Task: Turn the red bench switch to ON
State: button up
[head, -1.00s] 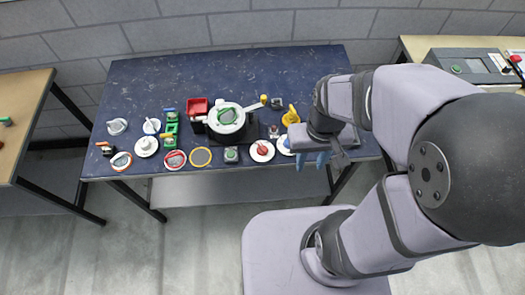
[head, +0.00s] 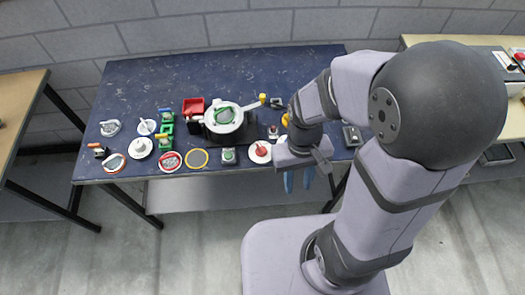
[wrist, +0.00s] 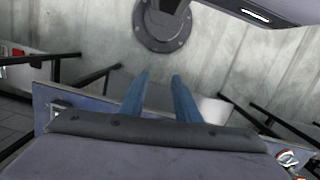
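My gripper (head: 298,182) has two blue fingers that hang just off the front edge of the blue bench (head: 230,75), near its right part. In the wrist view the fingers (wrist: 161,76) stand apart with nothing between them. I cannot tell for sure which item is the red bench switch. A small red-and-white item (head: 273,132) sits on the bench left of my gripper. A red-topped item (head: 259,150) on a white round base sits near the front edge. A dark grey box (head: 352,135) lies right of my wrist. No ON mark is readable.
A pan (head: 224,118) stands on a black block mid-bench, its handle pointing right. The bench's back is clear. Another table (head: 505,130) stands right.

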jog(key=w+a+f+n+b, duration=0.1)
jog(key=w+a+f+b, duration=0.2)
jog(key=w+f, duration=0.3)
jog(key=r+n+t, duration=0.2)
send_over(263, 149)
jog(key=shift+a, duration=0.1)
jog(key=shift+w+r+n, duration=0.1)
jog(key=shift+w+n, duration=0.05)
jog(key=shift+n, duration=0.55)
jog(key=shift+f, duration=0.2)
jog(key=shift+f+p, duration=0.95)
jog(key=shift+f, duration=2.55)
grip_shut()
